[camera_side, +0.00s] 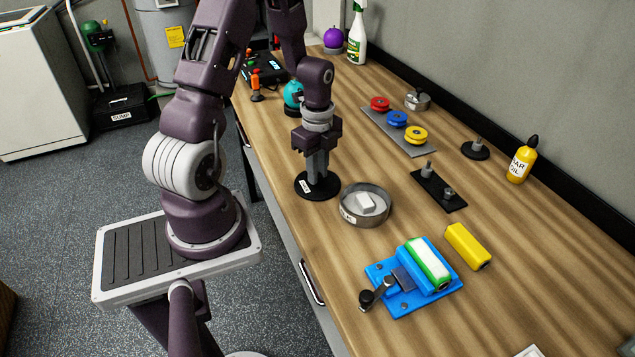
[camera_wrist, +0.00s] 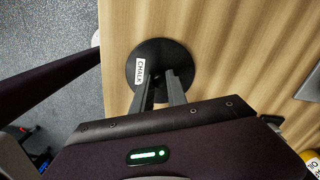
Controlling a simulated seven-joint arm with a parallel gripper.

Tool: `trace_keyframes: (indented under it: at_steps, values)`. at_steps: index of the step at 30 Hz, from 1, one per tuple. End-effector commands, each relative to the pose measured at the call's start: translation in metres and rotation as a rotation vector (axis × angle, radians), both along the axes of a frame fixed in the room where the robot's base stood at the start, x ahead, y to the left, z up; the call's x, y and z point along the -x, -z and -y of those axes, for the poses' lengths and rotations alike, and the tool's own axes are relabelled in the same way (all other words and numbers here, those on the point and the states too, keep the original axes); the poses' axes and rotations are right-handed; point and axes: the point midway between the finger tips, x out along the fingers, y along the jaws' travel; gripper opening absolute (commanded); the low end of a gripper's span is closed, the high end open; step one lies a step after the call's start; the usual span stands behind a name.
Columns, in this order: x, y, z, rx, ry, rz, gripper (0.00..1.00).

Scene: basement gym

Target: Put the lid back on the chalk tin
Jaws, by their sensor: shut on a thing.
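The chalk tin (camera_side: 345,216) is a round, open metal tin with a white block of chalk inside, on the wooden bench. The lid (camera_side: 327,194) is a flat black disc with a white label, just left of and behind the tin, apart from it. In the wrist view the lid (camera_wrist: 158,52) shows its label reading CHALK. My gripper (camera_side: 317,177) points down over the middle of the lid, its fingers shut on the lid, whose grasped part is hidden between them. The lid looks level; I cannot tell whether it touches the bench. The tin is not seen in the wrist view.
A blue fixture (camera_side: 397,304) with a crank and a yellow block (camera_side: 468,246) stand in front of the tin. A black plate with two posts (camera_side: 437,190), another black knobbed disc (camera_side: 474,151) and a grey plate of coloured discs (camera_side: 390,136) lie to the right.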

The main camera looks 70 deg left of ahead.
Motion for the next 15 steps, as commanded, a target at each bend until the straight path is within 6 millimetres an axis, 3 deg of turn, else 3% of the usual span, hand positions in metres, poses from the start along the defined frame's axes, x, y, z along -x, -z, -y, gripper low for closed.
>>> trace_keyframes:
  at_steps: [5,15]
  values:
    - [-0.001,-0.004,0.000,-0.001,-0.001,0.002,0.00]
    - [-0.001,-0.083,-0.001,-0.004,-0.001,0.005,0.00]
